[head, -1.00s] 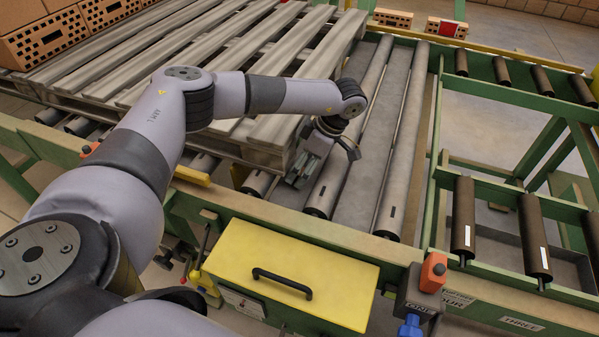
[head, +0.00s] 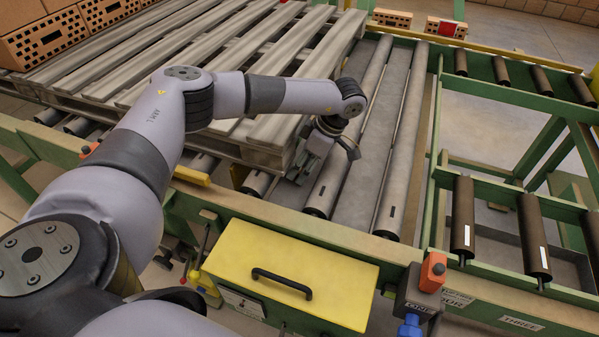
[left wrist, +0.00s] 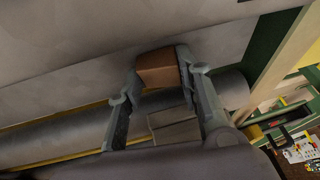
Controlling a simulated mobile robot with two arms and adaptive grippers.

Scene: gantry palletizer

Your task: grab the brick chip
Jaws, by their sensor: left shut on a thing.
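The brick chip (left wrist: 158,68) is a small brown block in the left wrist view. It sits between the two fingertips of my left gripper (left wrist: 160,75), which is shut on it. In the head view my left gripper (head: 308,163) is low at the rollers, beside the near right corner of the wooden pallet. The chip cannot be made out there. My right gripper is in none of the views.
The wooden pallet (head: 250,62) lies left of the gripper, with bricks (head: 48,42) stacked on it. Metal rollers (head: 403,150) run to the right. A yellow box (head: 292,265) with a black handle and a control box with an orange switch (head: 433,271) are in front.

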